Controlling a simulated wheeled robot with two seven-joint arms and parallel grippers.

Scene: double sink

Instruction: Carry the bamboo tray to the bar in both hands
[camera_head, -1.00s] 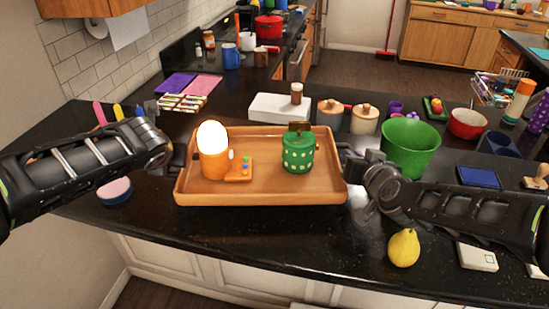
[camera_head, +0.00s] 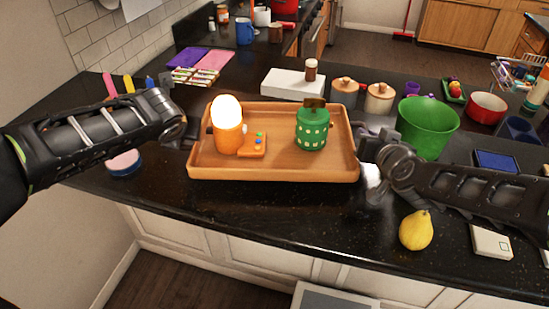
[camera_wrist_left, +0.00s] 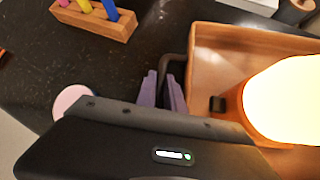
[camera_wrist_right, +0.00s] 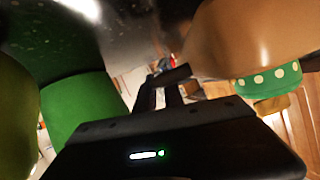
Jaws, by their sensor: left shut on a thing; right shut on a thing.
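The bamboo tray (camera_head: 275,175) is level at the front of the dark counter in the head view. I cannot tell whether its underside touches the counter. It bears an orange lamp (camera_head: 229,138) with a glowing white dome and a green canister (camera_head: 312,132) with pale dots, both upright. My left gripper (camera_head: 190,134) is shut on the tray's left handle; the dark handle (camera_wrist_left: 174,62) shows between its fingers in the left wrist view. My right gripper (camera_head: 361,140) is shut at the tray's right end. In the right wrist view, the tray's edge (camera_wrist_right: 215,40) is beside its fingers.
A green bucket (camera_head: 428,128) stands close to my right gripper, and a yellow pear (camera_head: 416,231) lies near the front edge. A white box (camera_head: 293,82) and lidded jars (camera_head: 380,97) stand behind the tray. A round pink-topped blue item (camera_head: 124,163) sits under my left arm.

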